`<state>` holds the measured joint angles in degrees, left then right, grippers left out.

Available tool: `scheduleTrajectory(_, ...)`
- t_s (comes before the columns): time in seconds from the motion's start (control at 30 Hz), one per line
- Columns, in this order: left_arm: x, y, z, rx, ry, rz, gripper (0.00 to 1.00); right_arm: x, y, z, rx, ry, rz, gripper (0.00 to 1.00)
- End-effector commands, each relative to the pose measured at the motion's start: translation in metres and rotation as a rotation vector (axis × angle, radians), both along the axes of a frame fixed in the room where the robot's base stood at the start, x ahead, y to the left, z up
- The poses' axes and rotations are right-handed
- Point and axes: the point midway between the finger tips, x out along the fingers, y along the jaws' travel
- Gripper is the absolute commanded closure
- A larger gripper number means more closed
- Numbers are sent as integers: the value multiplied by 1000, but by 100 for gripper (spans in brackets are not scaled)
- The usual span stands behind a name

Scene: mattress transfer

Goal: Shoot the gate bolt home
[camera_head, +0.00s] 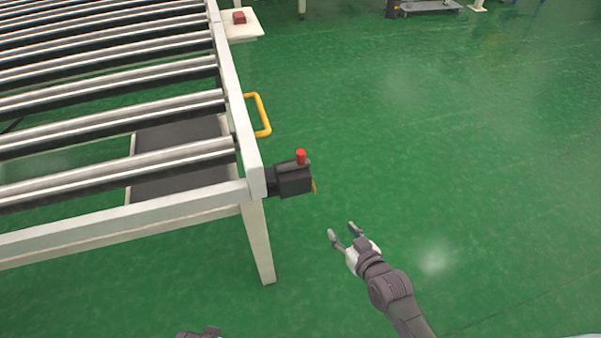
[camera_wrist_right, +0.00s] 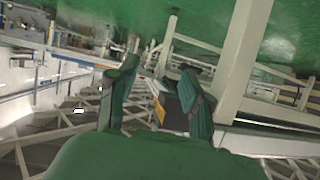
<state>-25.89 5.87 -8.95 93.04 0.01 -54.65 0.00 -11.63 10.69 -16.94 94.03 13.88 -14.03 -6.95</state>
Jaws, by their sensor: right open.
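A black bolt housing (camera_head: 293,181) with a red knob (camera_head: 300,156) on top sits at the near right corner of the roller conveyor frame (camera_head: 256,181). A small yellow piece shows at its right side. My right gripper (camera_head: 345,240) is open and empty, below and right of the housing, clear of it. In the right wrist view the two fingers of my right gripper (camera_wrist_right: 158,90) are spread, with a dark block with a yellow edge (camera_wrist_right: 172,112) between them in the picture, farther off. A dark piece, perhaps of my left gripper (camera_head: 205,333), shows at the bottom edge; its jaws are hidden.
A yellow handle (camera_head: 264,115) sticks out from the conveyor's right side. A white leg (camera_head: 257,240) stands under the corner. A red box sits on a white plate (camera_head: 242,30) farther back. The green floor (camera_head: 460,150) at right is free.

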Motion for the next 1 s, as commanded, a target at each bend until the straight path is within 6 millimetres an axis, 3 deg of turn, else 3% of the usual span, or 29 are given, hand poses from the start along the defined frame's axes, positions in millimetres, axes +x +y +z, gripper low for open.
scheduleTrajectory(0.03,9,-1,0,-3,-19,2,100,12,12,25,33,-97,26,50)
scheduleTrajectory(0.13,19,-3,25,-4,-35,5,100,20,30,90,92,-244,69,50)
scheduleTrajectory(0.2,21,-3,40,-4,-42,7,100,18,38,123,119,-316,93,50)
scheduleTrajectory(0.3,22,-3,54,-5,-47,8,100,14,44,152,144,-375,113,50)
scheduleTrajectory(0.4,23,-2,61,-4,-49,9,100,16,47,164,152,-396,119,50)
scheduleTrajectory(0.57,23,-2,70,-4,-55,9,100,33,56,165,154,-398,117,50)
scheduleTrajectory(1.0,19,-1,118,-6,-83,13,100,113,96,164,154,-396,118,50)
